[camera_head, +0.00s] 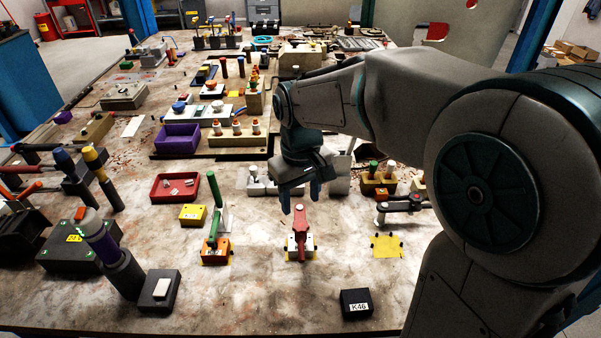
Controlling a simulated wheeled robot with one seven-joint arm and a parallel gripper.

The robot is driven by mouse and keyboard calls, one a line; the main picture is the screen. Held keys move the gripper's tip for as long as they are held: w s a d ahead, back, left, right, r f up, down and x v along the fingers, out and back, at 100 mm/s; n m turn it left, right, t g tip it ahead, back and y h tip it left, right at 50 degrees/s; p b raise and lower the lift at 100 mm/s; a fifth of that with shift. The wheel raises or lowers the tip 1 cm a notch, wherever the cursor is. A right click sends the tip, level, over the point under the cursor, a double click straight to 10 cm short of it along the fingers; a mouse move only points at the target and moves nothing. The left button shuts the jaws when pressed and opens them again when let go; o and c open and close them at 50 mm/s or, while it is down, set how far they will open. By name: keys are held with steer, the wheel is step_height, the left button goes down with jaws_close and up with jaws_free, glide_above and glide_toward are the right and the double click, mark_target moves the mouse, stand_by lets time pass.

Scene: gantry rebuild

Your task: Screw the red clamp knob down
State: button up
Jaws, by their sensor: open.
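A red clamp (300,222) stands at the front middle of the table, on a small white and yellow base (291,246). Its red upper part is upright and narrow; I cannot make out a separate knob on it. My gripper (300,197) points down just above and behind the red clamp in the picture. Its two fingers are apart with nothing seen between them. I cannot tell the exact height gap between the fingertips and the clamp top.
A green-handled clamp on an orange base (215,250) stands left of the red clamp. A yellow plate (386,246) and a dark-handled clamp (403,203) are to the right. A black K46 block (356,303) lies in front. A red tray (174,187) is behind left.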

step_height(320, 180, up, 7)
stand_by(0.7)
steer(key=s+d+f+m+t, duration=0.3)
steer(key=s+d+f+m, duration=0.2)
steer(key=s+d, duration=0.7)
step_height(320, 180, down, 2)
steer(key=shift+s+f+m, duration=0.1)
steer(key=shift+s+m, duration=0.2)
steer(key=shift+m, duration=0.1)
steer(key=shift+a, duration=0.1)
